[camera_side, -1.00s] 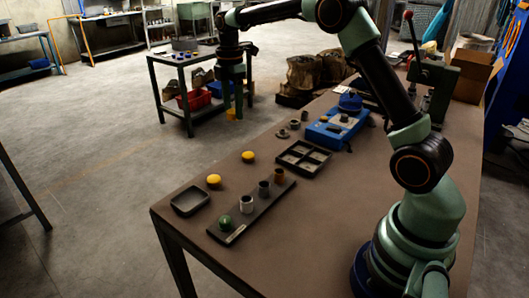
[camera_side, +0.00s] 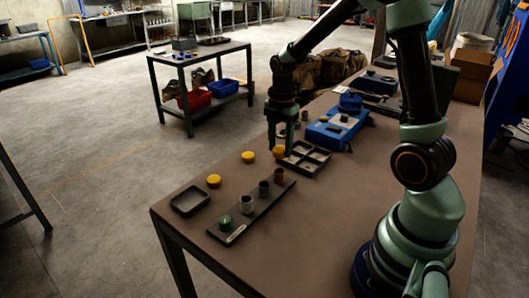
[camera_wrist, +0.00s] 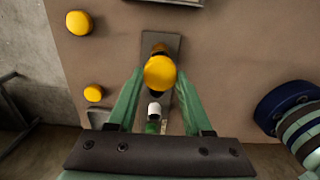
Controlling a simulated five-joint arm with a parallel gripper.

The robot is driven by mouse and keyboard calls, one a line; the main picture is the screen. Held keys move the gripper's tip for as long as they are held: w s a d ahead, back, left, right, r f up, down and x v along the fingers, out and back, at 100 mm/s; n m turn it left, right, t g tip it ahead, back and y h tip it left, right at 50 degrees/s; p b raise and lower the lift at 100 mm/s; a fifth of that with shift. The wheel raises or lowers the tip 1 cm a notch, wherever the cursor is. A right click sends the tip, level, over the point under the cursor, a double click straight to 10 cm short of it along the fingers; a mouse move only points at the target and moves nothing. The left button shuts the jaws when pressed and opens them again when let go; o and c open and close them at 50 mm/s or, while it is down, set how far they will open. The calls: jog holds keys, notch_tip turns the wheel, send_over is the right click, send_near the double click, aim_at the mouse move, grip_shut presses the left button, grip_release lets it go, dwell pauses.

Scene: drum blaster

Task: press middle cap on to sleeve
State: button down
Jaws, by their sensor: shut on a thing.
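My gripper (camera_side: 280,150) is shut on a yellow cap (camera_side: 279,154), holding it above the table beyond the far end of the black rack (camera_side: 257,213). In the wrist view my gripper (camera_wrist: 160,74) has the cap (camera_wrist: 160,72) between its fingertips, overlapping part of the rack. Three sleeves stand upright in the rack: a pale one (camera_side: 246,204), a dark grey middle one (camera_side: 264,189) and a brown one (camera_side: 279,175). The cap is apart from them in the side view. In the wrist view it mostly hides the middle sleeve. A green round piece (camera_side: 225,222) sits at the near end.
Two more yellow caps (camera_side: 214,181) and (camera_side: 249,157) lie loose on the table. An empty black tray (camera_side: 190,213) lies at the left edge. A compartment tray (camera_side: 326,155) is close to my gripper, with a blue fixture (camera_side: 325,134) behind it.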

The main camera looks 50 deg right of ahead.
jog(key=shift+f, duration=2.55)
jog(key=shift+f, duration=0.75)
dwell(0.5)
jog(key=shift+c, duration=1.2)
grip_release()
jog(key=c, duration=0.3)
jog(key=shift+r, duration=2.55)
